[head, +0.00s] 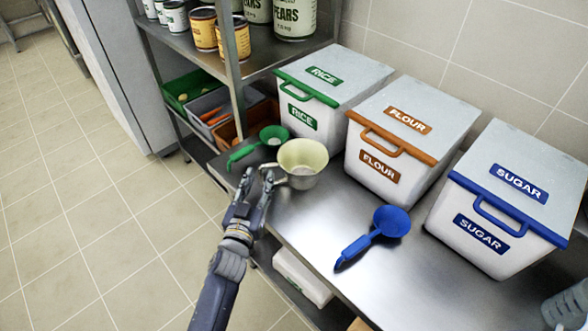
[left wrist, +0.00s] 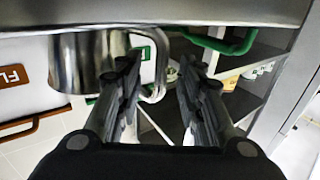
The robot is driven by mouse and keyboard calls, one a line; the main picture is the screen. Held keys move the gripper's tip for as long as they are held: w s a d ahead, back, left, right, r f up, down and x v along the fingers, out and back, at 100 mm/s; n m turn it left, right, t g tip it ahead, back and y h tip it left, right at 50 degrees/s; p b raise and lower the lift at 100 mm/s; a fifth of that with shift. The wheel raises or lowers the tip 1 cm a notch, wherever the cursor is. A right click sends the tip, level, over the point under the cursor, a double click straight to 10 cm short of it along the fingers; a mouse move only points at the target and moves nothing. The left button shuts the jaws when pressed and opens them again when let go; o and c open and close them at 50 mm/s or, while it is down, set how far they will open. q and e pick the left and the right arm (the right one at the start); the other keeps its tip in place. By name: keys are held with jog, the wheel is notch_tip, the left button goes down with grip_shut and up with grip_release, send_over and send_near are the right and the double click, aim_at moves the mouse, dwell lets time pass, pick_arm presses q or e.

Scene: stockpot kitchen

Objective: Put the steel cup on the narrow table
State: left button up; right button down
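The steel cup (head: 306,181), with a pale inside and a side handle, stands upright on the steel table (head: 318,225) in the head view. My left gripper (head: 257,178) is at the cup's handle side, with its fingers apart. In the left wrist view the cup's shiny wall (left wrist: 85,62) is left of the fingers (left wrist: 160,75). Its looped handle (left wrist: 158,68) shows between the open fingers; I cannot tell if they touch it. My right gripper is not in view. I cannot tell whether this steel table is the narrow table.
A green scoop (head: 272,135) lies close behind the cup and a blue scoop (head: 391,221) to its right. Rice (head: 345,70), flour (head: 440,110) and sugar (head: 525,165) bins line the wall. A shelf of cans (head: 185,45) stands at left. The tiled floor (head: 90,230) is clear.

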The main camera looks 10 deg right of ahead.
pick_arm(q)
grip_shut()
jog(key=shift+r, duration=0.1)
